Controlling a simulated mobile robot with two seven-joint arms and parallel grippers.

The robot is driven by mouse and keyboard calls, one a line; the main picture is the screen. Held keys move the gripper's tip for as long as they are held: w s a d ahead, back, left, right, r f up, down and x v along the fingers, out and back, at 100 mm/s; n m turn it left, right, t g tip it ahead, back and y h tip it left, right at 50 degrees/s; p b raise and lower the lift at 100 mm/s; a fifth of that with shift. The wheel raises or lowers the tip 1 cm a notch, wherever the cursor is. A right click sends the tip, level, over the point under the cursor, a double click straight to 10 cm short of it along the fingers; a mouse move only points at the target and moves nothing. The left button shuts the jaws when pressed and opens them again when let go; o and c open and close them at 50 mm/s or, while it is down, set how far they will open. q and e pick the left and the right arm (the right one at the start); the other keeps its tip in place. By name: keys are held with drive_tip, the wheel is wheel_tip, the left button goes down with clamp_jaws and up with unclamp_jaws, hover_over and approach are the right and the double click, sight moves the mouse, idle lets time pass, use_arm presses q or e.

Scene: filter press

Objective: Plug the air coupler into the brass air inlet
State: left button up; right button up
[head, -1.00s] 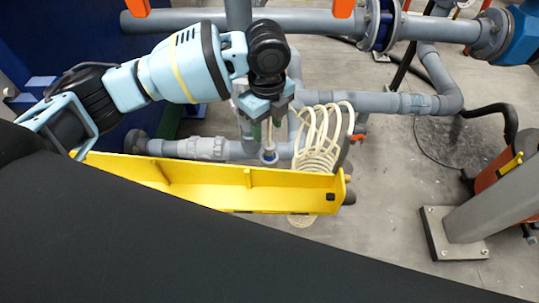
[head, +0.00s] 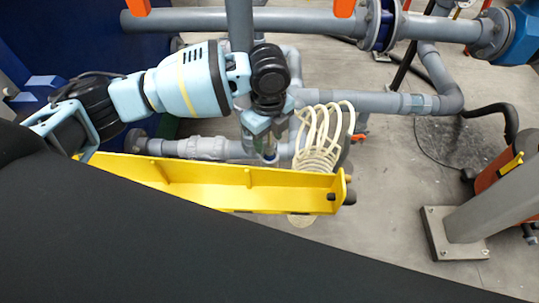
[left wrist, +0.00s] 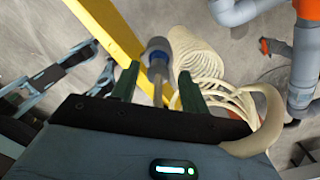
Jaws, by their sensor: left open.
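My left gripper (head: 265,140) points down behind the yellow beam, and its fingers are open. In the left wrist view its two green fingers (left wrist: 159,84) stand either side of the air coupler (left wrist: 158,50), a grey-blue round end on a thin metal stem. The stem lies between the fingers with a gap showing on each side. In the head view the coupler (head: 269,158) is mostly hidden by the fingers. A cream coiled hose (head: 322,135) hangs just right of the gripper. A small brass-coloured stub (head: 349,179) at the beam's right end may be the air inlet. My right gripper is not in view.
The yellow beam (head: 215,188) runs in front of the gripper. Grey pipes (head: 195,148) run behind and beside it, with a larger pipe (head: 280,20) above. A grey post (head: 485,215) stands at the right. Open concrete floor lies between the beam and post.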

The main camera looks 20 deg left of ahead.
sight(269, 144)
use_arm(q)
drive_tip(key=shift+s+d+f, duration=0.15)
drive_tip(key=shift+f, duration=1.65)
drive_tip(key=c, duration=0.9)
drive_tip(key=shift+o, duration=0.2)
wheel_tip(269, 144, up, 10)
drive_tip(key=shift+r, duration=0.1)
drive_tip(key=s+a+n, duration=0.4)
drive_tip(key=n, duration=0.8)
drive_tip(key=s+a+n, duration=0.4)
drive_tip(key=s+n, duration=0.1)
drive_tip(key=n, duration=0.6)
drive_tip(key=shift+f+n, duration=0.3)
drive_tip(key=shift+n, duration=0.1)
